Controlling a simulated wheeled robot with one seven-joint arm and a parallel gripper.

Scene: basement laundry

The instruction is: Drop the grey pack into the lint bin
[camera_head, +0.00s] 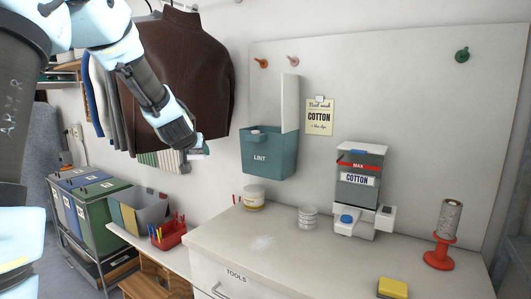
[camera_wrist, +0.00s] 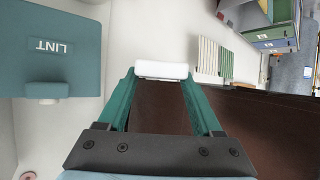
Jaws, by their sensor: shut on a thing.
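My gripper (camera_head: 190,158) is in front of the hanging brown jacket, left of the lint bin and apart from it. In the wrist view its two teal fingers are shut on a small pale block, which I take to be the grey pack (camera_wrist: 162,71). In the head view only a pale bit of it shows beside the fingers. The teal lint bin (camera_head: 268,158), labelled LINT, hangs on the wall panel with a pale upright flap (camera_head: 290,104) above it. In the wrist view the bin (camera_wrist: 60,80) is at the left. Its inside is hidden.
The counter (camera_head: 290,240) below holds a round tub (camera_head: 254,197), a white jar (camera_head: 308,217), a COTTON dispenser (camera_head: 360,180), a red spool stand (camera_head: 440,252) and a yellow sponge (camera_head: 392,289). A red caddy (camera_head: 168,234) stands at the left. The air between gripper and bin looks clear.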

